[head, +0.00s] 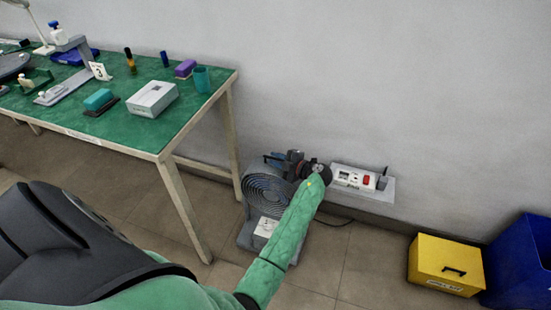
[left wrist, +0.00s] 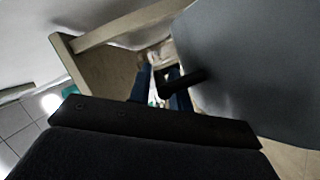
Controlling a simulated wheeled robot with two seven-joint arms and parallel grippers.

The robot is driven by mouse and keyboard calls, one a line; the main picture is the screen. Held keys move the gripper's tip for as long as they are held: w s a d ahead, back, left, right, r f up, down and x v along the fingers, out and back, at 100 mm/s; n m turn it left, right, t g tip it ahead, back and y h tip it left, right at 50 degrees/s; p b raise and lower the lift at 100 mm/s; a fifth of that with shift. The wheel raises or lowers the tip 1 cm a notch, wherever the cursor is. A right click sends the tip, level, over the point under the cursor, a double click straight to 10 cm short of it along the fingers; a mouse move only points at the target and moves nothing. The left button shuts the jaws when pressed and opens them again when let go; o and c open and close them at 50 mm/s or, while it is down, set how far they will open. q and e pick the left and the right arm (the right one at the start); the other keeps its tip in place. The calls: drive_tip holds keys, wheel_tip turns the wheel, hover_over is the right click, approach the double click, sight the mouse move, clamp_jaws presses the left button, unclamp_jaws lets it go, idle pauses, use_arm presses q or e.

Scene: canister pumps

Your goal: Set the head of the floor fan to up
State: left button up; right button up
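The grey floor fan (head: 266,197) stands on the floor by the wall, right of the workbench. Its round ringed grille shows, facing upward and toward me. Its grey base (head: 252,236) has a pale panel. My left gripper (head: 272,160) is at the fan head's upper back edge, its fingers pointing left. In the left wrist view its two blue fingers (left wrist: 163,92) are apart, with a short black bar (left wrist: 186,82) between or just over them. A large grey surface (left wrist: 255,65), apparently the fan head, fills the right. I cannot tell whether the fingers touch the bar. My right gripper is not in view.
A green-topped workbench (head: 150,135) with several items stands left of the fan; its leg is close to it. A wall shelf (head: 345,190) holds a white box with a red switch (head: 366,181).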

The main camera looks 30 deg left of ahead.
use_arm(q)
drive_tip(key=shift+a, duration=0.3)
drive_tip(key=shift+c, duration=0.2)
clamp_jaws()
